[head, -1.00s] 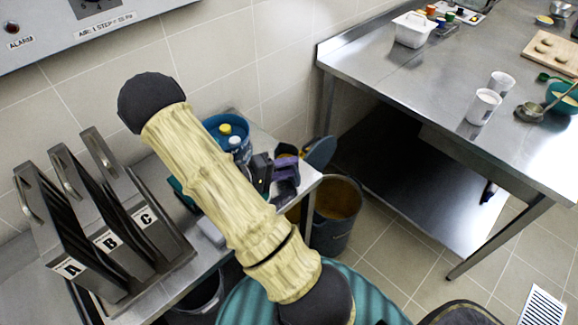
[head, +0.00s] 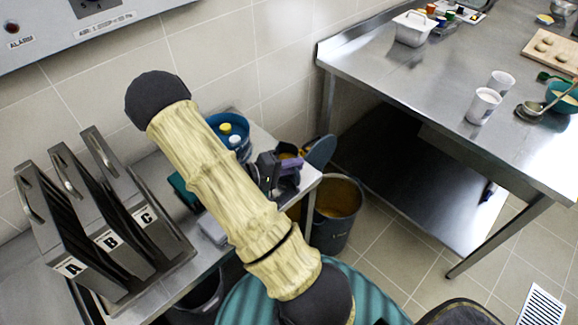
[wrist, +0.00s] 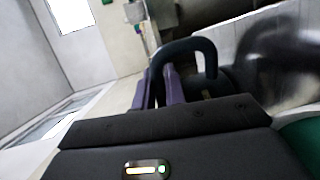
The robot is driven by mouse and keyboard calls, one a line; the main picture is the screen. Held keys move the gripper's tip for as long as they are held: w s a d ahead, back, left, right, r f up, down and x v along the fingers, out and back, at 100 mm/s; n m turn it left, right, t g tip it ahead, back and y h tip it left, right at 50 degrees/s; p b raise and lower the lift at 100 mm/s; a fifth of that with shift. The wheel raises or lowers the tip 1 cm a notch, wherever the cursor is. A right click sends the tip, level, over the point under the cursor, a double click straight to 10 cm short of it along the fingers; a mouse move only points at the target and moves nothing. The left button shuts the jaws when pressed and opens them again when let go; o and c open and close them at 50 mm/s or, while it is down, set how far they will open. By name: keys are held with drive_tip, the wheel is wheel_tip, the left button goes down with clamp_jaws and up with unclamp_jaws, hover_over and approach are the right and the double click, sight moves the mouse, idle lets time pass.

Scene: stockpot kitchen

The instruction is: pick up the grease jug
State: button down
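The grease jug shows in the wrist view as a dark blue looped handle (wrist: 190,46) with a dark body partly hidden behind my gripper. My gripper (wrist: 158,88) has its two purple fingers close together, one on each side of the near leg of that handle, and looks shut on it. In the head view my gripper (head: 290,163) is over the right end of the low steel bench. Something orange shows just behind the fingers there. Most of the jug is hidden by my arm and gripper in that view.
A blue tub (head: 229,128) with bottles stands behind my arm. A blue disc (head: 320,151) stands beside the bench end, above a grey bin (head: 339,207). Filters marked A, B, C (head: 104,240) stand at left.

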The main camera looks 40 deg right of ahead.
drive_tip(key=shift+r, duration=0.1)
wheel_tip(320, 180, up, 10)
drive_tip(key=shift+f+p, duration=0.1)
drive_tip(key=shift+p, duration=0.2)
idle(0.4)
idle(0.6)
